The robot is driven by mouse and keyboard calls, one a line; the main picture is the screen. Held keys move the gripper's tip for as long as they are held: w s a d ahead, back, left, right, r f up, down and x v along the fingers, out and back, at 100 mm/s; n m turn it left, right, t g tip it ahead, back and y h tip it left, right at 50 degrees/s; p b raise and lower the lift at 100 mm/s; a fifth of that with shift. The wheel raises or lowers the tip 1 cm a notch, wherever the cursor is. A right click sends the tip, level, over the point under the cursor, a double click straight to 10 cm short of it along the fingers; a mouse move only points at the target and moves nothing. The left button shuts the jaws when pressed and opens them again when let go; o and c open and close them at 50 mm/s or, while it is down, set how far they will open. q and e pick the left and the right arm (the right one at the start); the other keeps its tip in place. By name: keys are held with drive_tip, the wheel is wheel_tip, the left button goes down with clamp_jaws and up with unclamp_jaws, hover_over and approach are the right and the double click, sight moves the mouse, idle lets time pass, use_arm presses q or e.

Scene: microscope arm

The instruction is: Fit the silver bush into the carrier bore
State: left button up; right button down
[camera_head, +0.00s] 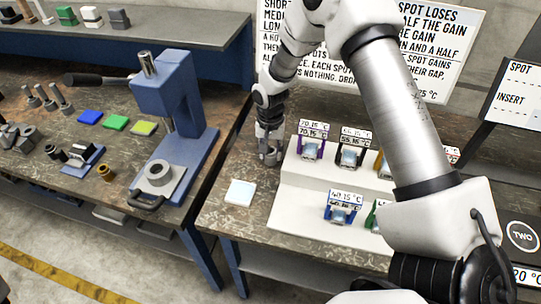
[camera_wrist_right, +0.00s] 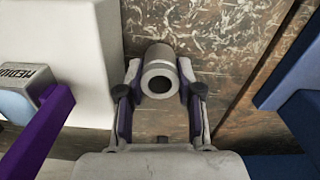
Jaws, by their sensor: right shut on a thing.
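My right gripper (camera_head: 268,145) is shut on the silver bush (camera_wrist_right: 160,75), a short grey cylinder with a dark round hole. In the right wrist view the bush sits between the two fingers of the gripper (camera_wrist_right: 158,105), its open end facing the camera. In the head view the gripper is just left of the white stepped stand, and the bush is small and hard to make out. A grey ring-shaped part (camera_head: 159,172) with a round hole, possibly the carrier, sits on the base of the blue press, apart from the gripper. My left gripper is not in view.
The blue press (camera_head: 170,100) stands on the left bench, its dark lever reaching left. The white stand (camera_head: 290,205) holds several labelled pieces. A gap separates the two benches.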

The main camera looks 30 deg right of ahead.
drive_tip(key=shift+s+a+r+b, duration=0.1)
drive_tip(key=shift+a+r+b, duration=0.1)
drive_tip(key=shift+r+b, duration=0.55)
drive_tip(key=s+a+b, duration=0.1)
drive_tip(key=s+a, duration=0.1)
drive_tip(key=a, duration=0.2)
drive_tip(key=s+a+r+b, duration=0.1)
drive_tip(key=s+a, duration=0.1)
drive_tip(key=a, duration=0.2)
drive_tip(key=s+a+r+b, duration=0.1)
drive_tip(key=s+a+b, duration=0.1)
drive_tip(key=a, duration=0.3)
drive_tip(key=shift+s, duration=0.6)
drive_tip(key=shift+s+a, duration=0.2)
drive_tip(key=shift+a, duration=0.1)
